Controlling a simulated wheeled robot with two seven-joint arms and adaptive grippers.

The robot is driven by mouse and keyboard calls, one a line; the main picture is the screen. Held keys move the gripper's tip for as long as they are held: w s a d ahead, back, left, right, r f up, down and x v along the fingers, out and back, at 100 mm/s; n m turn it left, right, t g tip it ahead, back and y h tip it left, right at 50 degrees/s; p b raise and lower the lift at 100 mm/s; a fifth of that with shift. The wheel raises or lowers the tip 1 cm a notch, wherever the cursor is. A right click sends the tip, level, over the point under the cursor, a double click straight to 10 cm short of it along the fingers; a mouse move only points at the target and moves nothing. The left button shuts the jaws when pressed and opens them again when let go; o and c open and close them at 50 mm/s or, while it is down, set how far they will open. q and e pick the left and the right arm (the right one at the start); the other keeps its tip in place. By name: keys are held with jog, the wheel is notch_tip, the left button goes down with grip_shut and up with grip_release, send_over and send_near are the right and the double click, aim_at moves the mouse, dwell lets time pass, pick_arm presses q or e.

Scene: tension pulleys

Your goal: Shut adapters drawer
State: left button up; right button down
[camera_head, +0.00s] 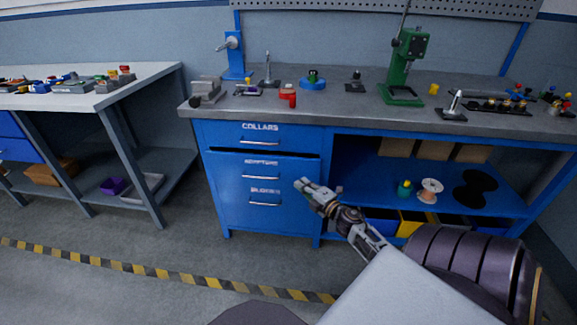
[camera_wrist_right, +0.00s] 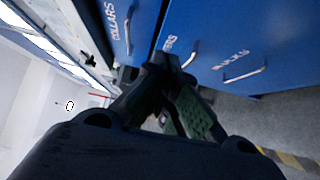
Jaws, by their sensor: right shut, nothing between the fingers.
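The adapters drawer (camera_head: 230,167) is the middle of the blue drawers in the head view, below the collars drawer (camera_head: 225,135). A dark gap runs along its top edge and its front stands slightly proud of the collars drawer, so it looks a little open. Its bar handle (camera_head: 262,176) is visible. My right gripper (camera_head: 303,184) is shut and empty, in front of the right side of the drawers. In the wrist view the right gripper (camera_wrist_right: 170,62) overlaps the adapters drawer front (camera_wrist_right: 185,22); contact cannot be told. My left gripper is out of view.
The bottom drawer (camera_head: 265,212) looks flush below. A grey worktop (camera_head: 330,108) above carries several tools, including a green press (camera_head: 403,75). An open shelf (camera_head: 385,175) with spools is at right. Floor in front of the drawers is clear.

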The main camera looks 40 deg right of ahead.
jog(key=shift+w, duration=0.15)
jog(key=b, duration=0.1)
send_near(281, 159)
jog(key=shift+a, duration=1.5)
jog(key=w+d, duration=0.1)
jog(key=w+d+b, duration=0.1)
jog(key=w, duration=0.1)
jog(key=w+d+b, duration=0.1)
jog(key=shift+w+r, duration=0.1)
jog(key=shift+w, duration=0.25)
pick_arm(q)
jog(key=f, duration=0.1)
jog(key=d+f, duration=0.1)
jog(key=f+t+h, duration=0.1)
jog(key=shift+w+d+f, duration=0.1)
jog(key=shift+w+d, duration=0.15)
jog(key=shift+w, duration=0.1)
pick_arm(e)
jog(key=shift+d, duration=0.1)
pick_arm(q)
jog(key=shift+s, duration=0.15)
pick_arm(e)
jog(key=shift+w+d, duration=0.1)
jog(key=shift+w, duration=0.05)
